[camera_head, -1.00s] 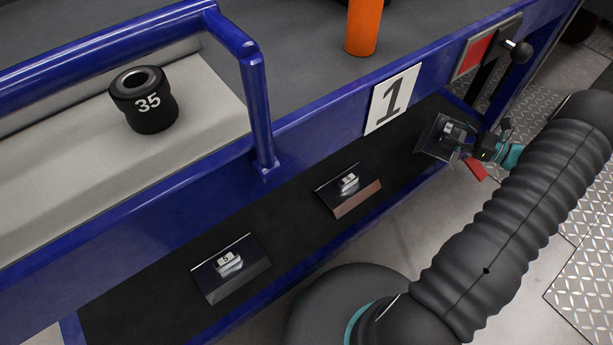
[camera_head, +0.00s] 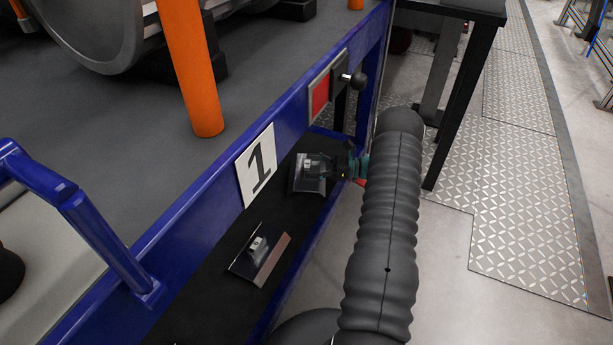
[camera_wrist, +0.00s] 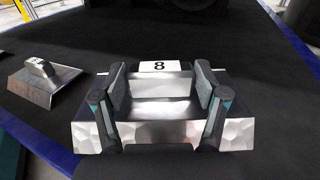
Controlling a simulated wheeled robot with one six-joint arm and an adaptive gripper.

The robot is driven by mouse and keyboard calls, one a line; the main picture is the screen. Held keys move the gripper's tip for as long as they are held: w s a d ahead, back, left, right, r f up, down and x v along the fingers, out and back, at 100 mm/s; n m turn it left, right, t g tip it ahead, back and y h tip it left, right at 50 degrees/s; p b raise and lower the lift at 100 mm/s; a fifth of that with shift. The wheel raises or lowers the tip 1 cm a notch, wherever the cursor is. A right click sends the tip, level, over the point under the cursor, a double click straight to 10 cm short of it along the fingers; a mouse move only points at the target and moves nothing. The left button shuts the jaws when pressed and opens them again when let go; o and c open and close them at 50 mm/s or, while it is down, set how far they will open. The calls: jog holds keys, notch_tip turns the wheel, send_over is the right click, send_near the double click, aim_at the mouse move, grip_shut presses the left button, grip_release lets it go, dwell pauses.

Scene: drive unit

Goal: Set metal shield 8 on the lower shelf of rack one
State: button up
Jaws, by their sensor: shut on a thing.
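Metal shield 8 (camera_wrist: 160,110) is a shiny, sloped metal block with a white label reading 8. In the wrist view my gripper (camera_wrist: 160,115) is shut on its raised middle, one finger on each side. The head view shows the shield (camera_head: 306,174) at the far end of the lower shelf (camera_head: 205,295), with my gripper (camera_head: 334,168) at its right side. The shield is over the black shelf surface; whether its base touches the shelf is hard to tell. Rack one (camera_head: 200,215) is blue with a white sign (camera_head: 257,165) reading 1.
Another metal shield (camera_head: 258,255) lies nearer on the same shelf and shows left in the wrist view (camera_wrist: 42,82). Above are a blue rail (camera_head: 80,215), an orange post (camera_head: 190,70) and a red panel (camera_head: 320,95). A black-legged table (camera_head: 465,90) stands behind.

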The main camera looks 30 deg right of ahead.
jog(key=shift+w+a+f, duration=0.6)
jog(key=shift+a, duration=0.05)
jog(key=shift+f, duration=1.85)
jog(key=shift+f, duration=0.15)
jog(key=o, duration=1.3)
jog(key=shift+o, duration=0.2)
jog(key=shift+r, duration=0.2)
jog(key=shift+s+d+f, duration=0.1)
jog(key=shift+s+d, duration=0.1)
jog(key=shift+d, duration=0.15)
jog(key=b+v, duration=0.1)
jog(key=v, duration=1)
jog(key=shift+d, duration=0.15)
